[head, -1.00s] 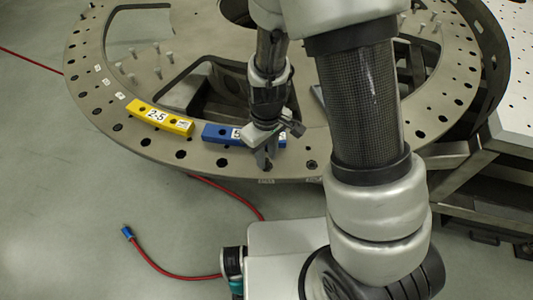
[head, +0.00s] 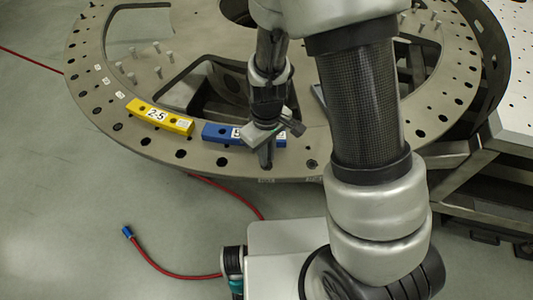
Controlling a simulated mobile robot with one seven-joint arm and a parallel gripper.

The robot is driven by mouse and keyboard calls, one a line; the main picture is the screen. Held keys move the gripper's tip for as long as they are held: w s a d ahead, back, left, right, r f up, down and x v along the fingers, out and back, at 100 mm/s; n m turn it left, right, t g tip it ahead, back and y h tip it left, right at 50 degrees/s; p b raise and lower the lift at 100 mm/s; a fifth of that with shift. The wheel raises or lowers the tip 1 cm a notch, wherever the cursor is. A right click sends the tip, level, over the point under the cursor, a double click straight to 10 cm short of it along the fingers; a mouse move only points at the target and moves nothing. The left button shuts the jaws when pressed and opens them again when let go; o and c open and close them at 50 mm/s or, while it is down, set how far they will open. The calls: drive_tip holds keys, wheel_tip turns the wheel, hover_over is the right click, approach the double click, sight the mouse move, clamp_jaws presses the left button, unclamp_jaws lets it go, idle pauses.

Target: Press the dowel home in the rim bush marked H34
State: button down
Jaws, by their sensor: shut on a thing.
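A small label (head: 266,180) is on the rim edge just below the fingers. Its text is too small to read, so I cannot confirm H34.
Several pegs stand on the plate's far left part. A red hose (head: 165,272) with a blue end lies on the floor.

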drive_tip(key=shift+f+b, duration=0.6)
drive_tip(key=shift+f, duration=0.15)
idle(1.0)
drive_tip(key=c, duration=1.9)
unclamp_jaws()
drive_tip(key=shift+o, duration=0.2)
drive_tip(key=shift+r, duration=0.1)
drive_tip(key=shift+r+p, duration=2.6)
drive_tip(key=shift+r, duration=0.85)
